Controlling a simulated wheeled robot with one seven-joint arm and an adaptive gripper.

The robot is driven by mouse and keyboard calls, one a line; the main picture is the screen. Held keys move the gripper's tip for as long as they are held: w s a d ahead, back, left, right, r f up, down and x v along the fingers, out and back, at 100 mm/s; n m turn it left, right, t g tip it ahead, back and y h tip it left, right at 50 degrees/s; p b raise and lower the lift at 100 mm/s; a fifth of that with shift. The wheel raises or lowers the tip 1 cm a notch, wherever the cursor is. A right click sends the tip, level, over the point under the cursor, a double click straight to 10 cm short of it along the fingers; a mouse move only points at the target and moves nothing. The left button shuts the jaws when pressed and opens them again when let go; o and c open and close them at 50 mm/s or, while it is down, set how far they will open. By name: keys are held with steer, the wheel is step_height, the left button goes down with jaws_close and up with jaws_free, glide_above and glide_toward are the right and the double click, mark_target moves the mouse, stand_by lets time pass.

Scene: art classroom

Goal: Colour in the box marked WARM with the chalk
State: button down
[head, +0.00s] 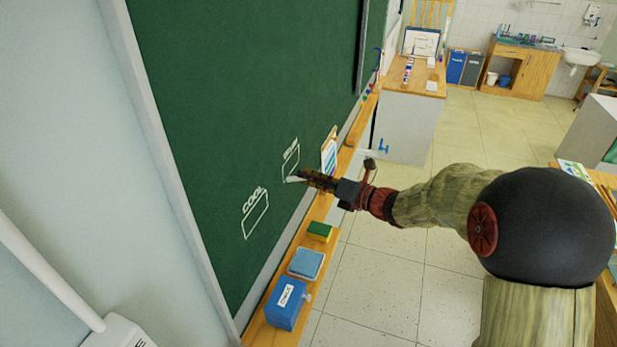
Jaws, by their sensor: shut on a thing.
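The green chalkboard (220,100) fills the left middle of the head view. Two white outlined boxes are drawn on it. The lower left one is the box marked COOL (256,218). The one to its upper right is the box marked WARM (289,163); its lettering is small and slanted, and my gripper is close to its lower edge. My gripper (306,179) is shut on a white chalk (293,179), whose end points at the board by the lower part of that box. I cannot tell whether the chalk touches the board. I see no clear fill inside either box.
A wooden ledge (268,325) runs under the board. It carries a blue labelled box (286,303), a light blue item (306,264), a green and yellow eraser (320,231) and a coloured card (329,153).

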steer(key=shift+w+a, duration=0.15)
steer(key=shift+a, duration=0.3)
stand_by(0.5)
steer(key=shift+w, duration=0.1)
steer(key=shift+w+d+p, duration=0.3)
steer(key=shift+w, duration=0.35)
steer(key=shift+w+d+r, duration=0.1)
steer(key=shift+w+d, duration=0.1)
steer(key=shift+w, duration=0.6)
steer(key=shift+w+p, duration=0.15)
steer(key=shift+p, duration=0.15)
steer(key=shift+w+d, duration=0.25)
steer(key=shift+w, duration=0.35)
steer(key=shift+w, duration=0.1)
